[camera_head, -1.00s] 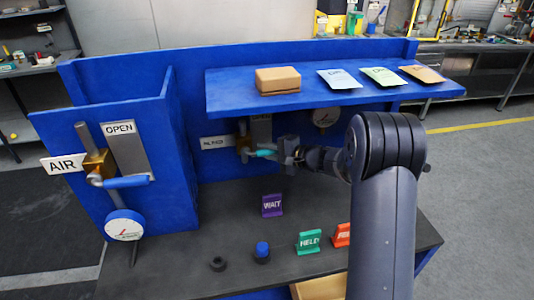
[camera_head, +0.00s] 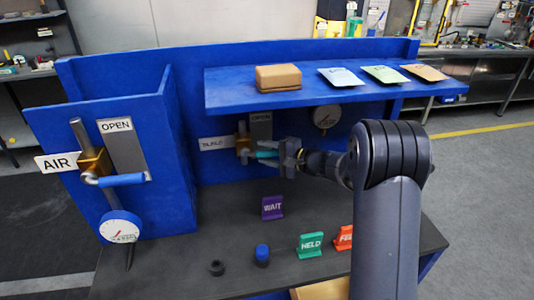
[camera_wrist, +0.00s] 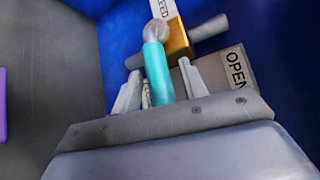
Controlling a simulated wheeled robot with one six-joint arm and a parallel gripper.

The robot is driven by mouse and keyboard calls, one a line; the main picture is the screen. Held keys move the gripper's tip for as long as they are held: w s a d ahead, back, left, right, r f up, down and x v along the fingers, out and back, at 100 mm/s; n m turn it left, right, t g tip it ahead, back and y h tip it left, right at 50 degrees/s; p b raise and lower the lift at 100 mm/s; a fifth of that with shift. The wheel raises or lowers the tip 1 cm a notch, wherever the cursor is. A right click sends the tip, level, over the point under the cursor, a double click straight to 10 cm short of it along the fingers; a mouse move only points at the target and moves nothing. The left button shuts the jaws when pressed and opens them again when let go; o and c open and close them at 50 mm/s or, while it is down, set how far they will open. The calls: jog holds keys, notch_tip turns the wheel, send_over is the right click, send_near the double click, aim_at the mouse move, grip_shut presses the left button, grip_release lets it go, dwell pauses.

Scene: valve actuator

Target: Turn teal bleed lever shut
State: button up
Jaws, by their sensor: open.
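The teal bleed lever (camera_wrist: 157,70) sits on a brass valve body (camera_wrist: 178,40), and it also shows in the head view (camera_head: 266,154). In the head view the lever points to the right from the brass valve (camera_head: 243,143), under the blue shelf. My gripper (camera_wrist: 158,88) is open, with one finger on each side of the teal handle. The handle's near end lies between the fingers; I cannot tell whether either finger touches it. An OPEN plate (camera_wrist: 235,68) is beside the valve. The bleed label is partly visible above it.
The blue shelf (camera_head: 225,97) overhangs the valve and carries a brown box (camera_head: 278,77) and several packets. A gauge (camera_head: 327,118) is right of the valve. Purple WAIT (camera_head: 272,207) and green HELD (camera_head: 311,245) signs stand below. A blue-handled AIR valve (camera_head: 122,180) is left.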

jog(key=b+v, duration=0.2)
jog(key=v, duration=0.8)
jog(key=shift+s+d, duration=0.25)
jog(key=shift+d, duration=0.05)
jog(key=shift+a, duration=0.1)
jog(key=p+x, duration=0.1)
jog(key=x, duration=0.2)
jog(key=p+x, duration=0.1)
jog(key=x, duration=0.3)
jog(key=p+x, duration=0.2)
jog(key=x, duration=0.1)
jog(key=shift+w+a+r, duration=0.2)
jog(key=shift+w+r, duration=0.05)
jog(key=shift+r, duration=0.1)
jog(key=shift+h, duration=0.3)
jog(key=shift+f+p, duration=0.15)
jog(key=shift+p, duration=0.25)
jog(key=shift+f+b, duration=0.2)
jog(key=shift+b, duration=0.45)
